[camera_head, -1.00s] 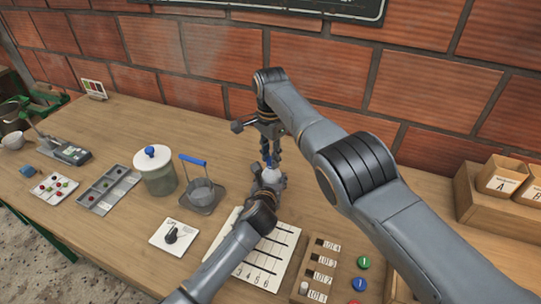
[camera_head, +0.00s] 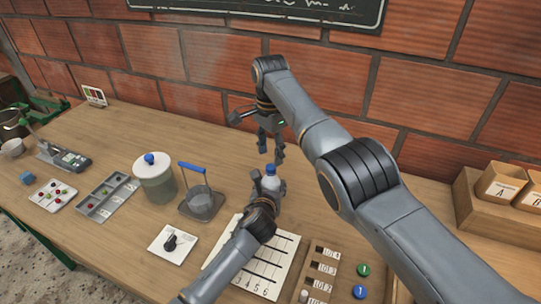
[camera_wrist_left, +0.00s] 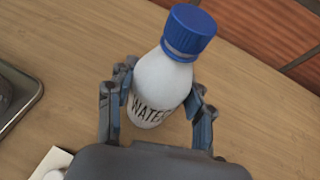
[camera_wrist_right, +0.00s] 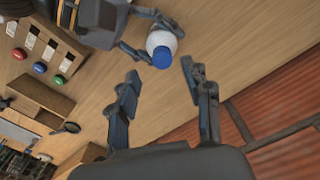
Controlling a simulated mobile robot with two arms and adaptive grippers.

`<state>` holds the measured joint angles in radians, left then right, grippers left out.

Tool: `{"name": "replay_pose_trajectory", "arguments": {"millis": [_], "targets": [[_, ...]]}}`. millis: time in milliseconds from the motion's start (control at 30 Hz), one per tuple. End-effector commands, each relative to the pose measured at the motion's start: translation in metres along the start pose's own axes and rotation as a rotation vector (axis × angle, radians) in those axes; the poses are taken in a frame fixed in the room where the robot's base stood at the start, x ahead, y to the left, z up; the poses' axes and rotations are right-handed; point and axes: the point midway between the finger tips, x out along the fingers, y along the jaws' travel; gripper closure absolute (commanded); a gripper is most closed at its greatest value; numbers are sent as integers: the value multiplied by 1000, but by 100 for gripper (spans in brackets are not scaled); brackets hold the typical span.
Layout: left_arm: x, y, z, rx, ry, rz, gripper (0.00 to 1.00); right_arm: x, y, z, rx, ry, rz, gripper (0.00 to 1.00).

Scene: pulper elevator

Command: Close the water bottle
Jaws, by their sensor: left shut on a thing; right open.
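The white water bottle (camera_wrist_left: 165,85) stands in my left gripper (camera_wrist_left: 158,105), whose fingers are closed around its body. The bottle also shows in the head view (camera_head: 273,186) and in the right wrist view (camera_wrist_right: 162,40). Its blue cap (camera_wrist_left: 190,30) sits on the bottle's neck, and a narrow pale band shows below it. Whether the cap is screwed tight cannot be told. My right gripper (camera_head: 271,150) is open and empty above and behind the bottle. In the right wrist view its open fingers (camera_wrist_right: 160,95) are apart from the blue cap (camera_wrist_right: 162,57).
A numbered sheet (camera_head: 262,262) lies in front of the bottle. A LOT-labelled board (camera_head: 318,275) and wooden boxes (camera_head: 503,182) are to the right. The table behind the bottle is fairly clear.

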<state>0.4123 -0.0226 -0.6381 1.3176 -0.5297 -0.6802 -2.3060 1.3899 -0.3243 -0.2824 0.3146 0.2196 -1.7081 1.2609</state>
Motion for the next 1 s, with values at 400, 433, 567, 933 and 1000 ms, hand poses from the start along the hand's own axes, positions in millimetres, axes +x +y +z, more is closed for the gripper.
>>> {"name": "replay_pose_trajectory", "arguments": {"millis": [400,433,567,933,1000], "targets": [[0,1,-2,1,4,3,100,0,0,0,-1,0,-1,24],[0,1,-2,1,4,3,100,0,0,0,-1,0,-1,24],[0,1,-2,1,4,3,100,0,0,0,-1,0,-1,24],[0,1,-2,1,4,3,100,-50,-1,0,-1,2,-3,24],[0,1,-2,1,4,3,100,-60,0,0,-1,2,-2,24]]}}
